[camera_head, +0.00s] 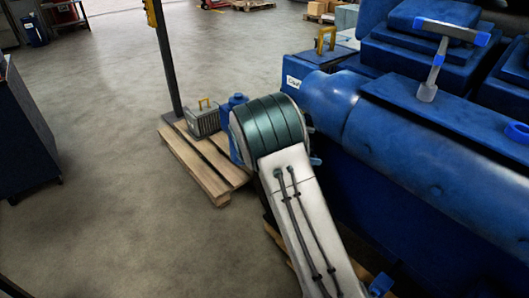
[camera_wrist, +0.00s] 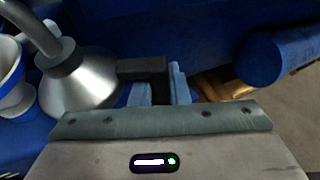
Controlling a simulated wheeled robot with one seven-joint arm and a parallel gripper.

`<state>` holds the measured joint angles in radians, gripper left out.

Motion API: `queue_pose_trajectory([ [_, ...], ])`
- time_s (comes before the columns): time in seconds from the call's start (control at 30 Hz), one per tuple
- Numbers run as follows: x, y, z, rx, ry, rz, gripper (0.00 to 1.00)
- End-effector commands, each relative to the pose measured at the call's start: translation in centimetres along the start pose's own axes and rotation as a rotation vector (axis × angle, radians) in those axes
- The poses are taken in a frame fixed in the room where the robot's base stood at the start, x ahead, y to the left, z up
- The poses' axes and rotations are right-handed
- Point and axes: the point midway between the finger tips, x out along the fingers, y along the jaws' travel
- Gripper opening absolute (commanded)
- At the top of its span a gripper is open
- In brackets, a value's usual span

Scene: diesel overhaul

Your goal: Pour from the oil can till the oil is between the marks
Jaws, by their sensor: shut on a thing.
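In the wrist view, the oil can (camera_wrist: 80,90) is at the left, a shiny silver cone with a dark collar and a thick grey spout rising to the upper left. A dark bar reaches from its side to my gripper (camera_wrist: 160,88), which is shut on it, apparently as the can's handle. A white cup-like piece with a blue rim (camera_wrist: 12,75) stands left of the can, partly cut off by the frame. I cannot see any oil, stream or level marks. In the head view my arm covers the middle, and my gripper and the can are hidden.
The big blue engine (camera_head: 420,140) fills the right, with a T-shaped piece (camera_head: 428,85) and a blue ring (camera_head: 517,132) on top. A wooden pallet (camera_head: 190,165) holds a grey case (camera_head: 203,120). A dark post (camera_head: 166,60) stands behind.

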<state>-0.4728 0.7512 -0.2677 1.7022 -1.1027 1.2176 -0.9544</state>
Motion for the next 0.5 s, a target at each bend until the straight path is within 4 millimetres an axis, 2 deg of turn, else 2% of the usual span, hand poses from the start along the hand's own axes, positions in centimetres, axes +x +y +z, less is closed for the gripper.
queue_pose_trajectory([
  [0.5,-0.4,-0.7,1.4,-0.068,-0.001,-0.03,0.0],
])
